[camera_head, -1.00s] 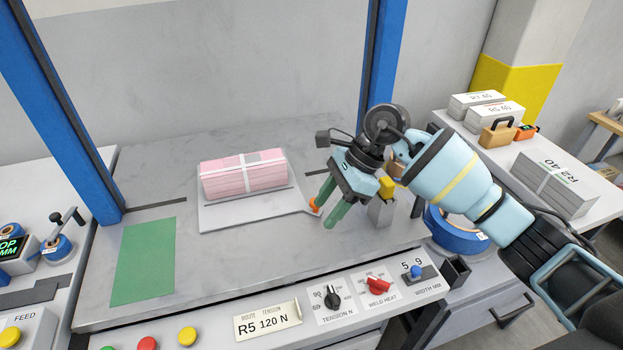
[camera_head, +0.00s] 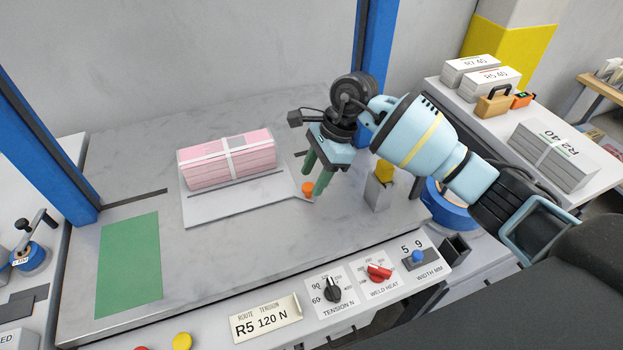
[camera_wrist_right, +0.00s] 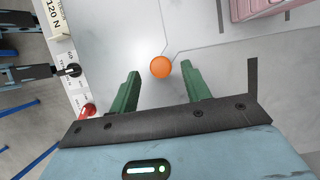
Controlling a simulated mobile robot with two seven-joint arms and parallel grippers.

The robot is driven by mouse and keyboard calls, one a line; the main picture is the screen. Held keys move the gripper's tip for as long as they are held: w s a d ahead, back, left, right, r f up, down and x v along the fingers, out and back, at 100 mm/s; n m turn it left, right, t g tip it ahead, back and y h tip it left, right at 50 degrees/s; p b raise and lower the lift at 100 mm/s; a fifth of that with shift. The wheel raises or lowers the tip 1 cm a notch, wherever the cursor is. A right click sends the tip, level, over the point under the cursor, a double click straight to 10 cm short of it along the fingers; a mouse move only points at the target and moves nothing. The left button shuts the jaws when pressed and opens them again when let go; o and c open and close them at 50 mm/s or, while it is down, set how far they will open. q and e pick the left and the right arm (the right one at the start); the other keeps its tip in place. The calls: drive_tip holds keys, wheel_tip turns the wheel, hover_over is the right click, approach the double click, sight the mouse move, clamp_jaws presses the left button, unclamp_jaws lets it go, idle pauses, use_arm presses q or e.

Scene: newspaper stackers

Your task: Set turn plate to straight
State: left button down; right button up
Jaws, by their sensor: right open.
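The turn plate (camera_head: 205,212) is a thin grey plate on the grey tabletop, set at a slant to the table's front edge. A pink bundle (camera_head: 205,172) with crossed white straps lies on it. An orange knob (camera_head: 308,187) stands at the plate's right-hand tip. My right gripper (camera_head: 314,178) points down at the knob with green fingers apart. In the right wrist view the knob (camera_wrist_right: 160,67) shows at the gap between the two fingertips (camera_wrist_right: 160,70), with space on both sides. My left gripper is out of view.
A green mat (camera_head: 130,262) lies on the left of the table. A small block with a yellow top (camera_head: 380,178) stands right of the gripper. The front panel has dials (camera_head: 332,290) and an R5 120 N card (camera_head: 266,318). Blue posts (camera_head: 45,150) flank the table.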

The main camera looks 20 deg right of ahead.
drive_tip(key=shift+x, duration=1.1)
clamp_jaws()
